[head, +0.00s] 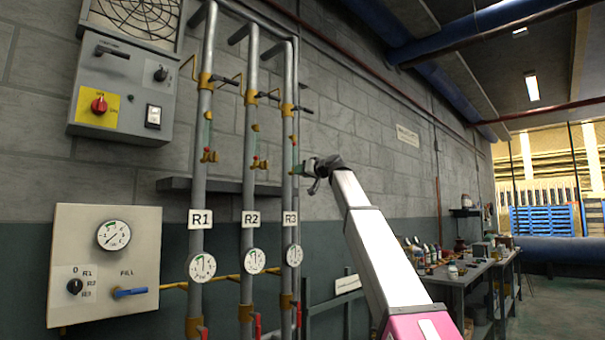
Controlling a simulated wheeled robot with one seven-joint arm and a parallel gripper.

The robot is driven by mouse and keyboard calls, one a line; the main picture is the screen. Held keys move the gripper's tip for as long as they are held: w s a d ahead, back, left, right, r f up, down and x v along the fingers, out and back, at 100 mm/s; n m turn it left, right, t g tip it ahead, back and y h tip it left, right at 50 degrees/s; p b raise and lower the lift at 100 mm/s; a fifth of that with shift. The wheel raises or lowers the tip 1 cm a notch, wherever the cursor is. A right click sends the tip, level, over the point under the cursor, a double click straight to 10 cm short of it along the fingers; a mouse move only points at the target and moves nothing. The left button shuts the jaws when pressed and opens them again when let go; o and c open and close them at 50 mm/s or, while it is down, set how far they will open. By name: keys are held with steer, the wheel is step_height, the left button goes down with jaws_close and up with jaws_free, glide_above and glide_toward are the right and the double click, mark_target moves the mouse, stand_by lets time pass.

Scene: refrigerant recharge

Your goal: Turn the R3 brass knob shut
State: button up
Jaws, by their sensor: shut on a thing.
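The R3 pipe (288,200) is the rightmost of three grey vertical pipes on the wall, with an R3 label (290,219) and a round gauge (294,255). My arm reaches up from the lower right. My gripper (303,169) is at the R3 pipe, at about the height where R1 and R2 carry their brass knobs. It is shut on the R3 brass knob, which is mostly hidden by the fingers, so its turn angle cannot be told. The R1 brass knob (210,156) and the R2 brass knob (261,163) show to the left.
A grey control box (125,95) with a red switch hangs at upper left. A panel (105,262) with a gauge and a blue FILL handle is below it. Black-handled levers stick out from the pipes above the gripper. A cluttered workbench (455,275) stands at right.

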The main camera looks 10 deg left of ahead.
steer(key=shift+f+n, duration=0.1)
steer(key=shift+n, duration=1)
steer(key=o, duration=0.9)
steer(key=v, duration=1.1)
